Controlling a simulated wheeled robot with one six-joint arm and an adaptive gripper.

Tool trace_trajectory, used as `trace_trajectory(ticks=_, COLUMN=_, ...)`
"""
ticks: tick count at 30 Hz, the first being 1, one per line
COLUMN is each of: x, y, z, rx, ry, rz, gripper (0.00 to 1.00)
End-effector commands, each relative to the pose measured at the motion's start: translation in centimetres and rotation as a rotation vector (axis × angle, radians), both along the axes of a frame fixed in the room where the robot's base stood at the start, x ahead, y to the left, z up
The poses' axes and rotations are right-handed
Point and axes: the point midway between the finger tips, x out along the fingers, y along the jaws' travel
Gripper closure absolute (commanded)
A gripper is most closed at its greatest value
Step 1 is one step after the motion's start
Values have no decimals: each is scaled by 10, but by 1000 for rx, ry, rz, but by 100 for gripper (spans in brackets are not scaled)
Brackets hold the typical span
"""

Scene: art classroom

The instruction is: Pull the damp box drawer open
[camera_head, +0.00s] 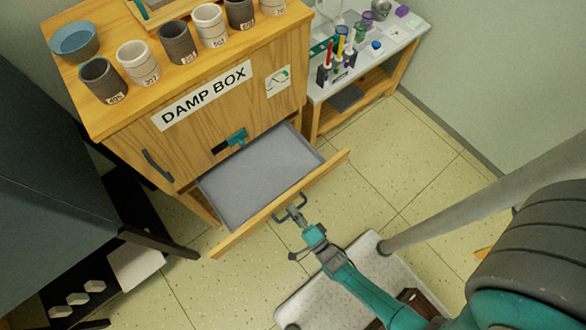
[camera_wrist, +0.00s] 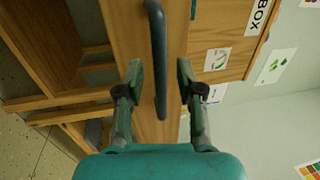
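The damp box (camera_head: 130,125) is a wooden cabinet with a "DAMP BOX" label. Its drawer (camera_head: 262,180) stands well out from the cabinet, with an empty grey inside and a wooden front (camera_head: 240,233). The dark bar handle is on the drawer front; it shows in the wrist view (camera_wrist: 158,60). My gripper (camera_head: 296,216) is at the handle. In the wrist view my gripper (camera_wrist: 159,80) has its two fingers apart, one each side of the handle, with gaps showing. The gripper is open.
Several cups (camera_head: 137,63) and a blue bowl (camera_head: 75,42) stand on the cabinet top. A teal latch (camera_head: 237,138) is above the drawer. A side table (camera_head: 390,50) with tools is at the right. Floor (camera_head: 430,170) right of the drawer is clear.

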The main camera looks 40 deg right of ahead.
Motion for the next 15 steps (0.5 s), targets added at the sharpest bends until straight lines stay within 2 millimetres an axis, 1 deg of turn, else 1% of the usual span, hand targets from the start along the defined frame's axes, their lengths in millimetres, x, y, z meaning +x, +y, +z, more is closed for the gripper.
trace_trajectory(ticks=8, x=-2, y=0, z=0, rx=0, ry=0, rz=0, gripper=63)
trace_trajectory(ticks=11, x=-11, y=0, z=-2, rx=0, ry=1, rz=0, gripper=63)
trace_trajectory(ticks=15, x=-33, y=0, z=-7, rx=0, ry=3, rz=1, gripper=63)
